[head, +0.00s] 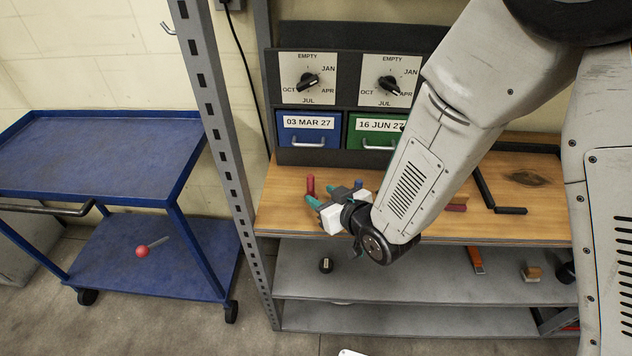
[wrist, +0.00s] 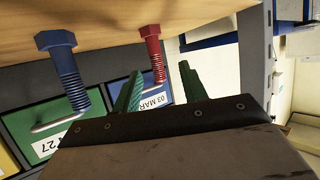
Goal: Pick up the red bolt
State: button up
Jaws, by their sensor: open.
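The red bolt (head: 310,187) stands upright on the wooden bench top (head: 285,212), just beyond my fingertips. In the wrist view the red bolt (wrist: 152,56) shows its head against the wood and its threaded shaft pointing away from it. My gripper (head: 323,196) is open and empty, with green fingers low over the bench. In the wrist view my gripper (wrist: 160,72) has the bolt's shaft end in line with the gap between its fingers. I cannot tell whether the bolt is touched.
A blue bolt (wrist: 62,66) stands beside the red one. Behind are a blue drawer (head: 308,128), a green drawer (head: 372,132) and two dials. A dark angled tool (head: 485,190) lies at the right. A blue cart (head: 95,160) stands left, past a metal post (head: 215,130).

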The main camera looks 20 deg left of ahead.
aim_at(313, 188)
jog(key=shift+w+a+f, duration=0.3)
jog(key=shift+a, duration=0.25)
jog(key=x, duration=0.5)
jog(key=shift+w+f, duration=0.25)
jog(key=shift+w, duration=0.3)
jog(key=shift+c, duration=0.3)
grip_shut()
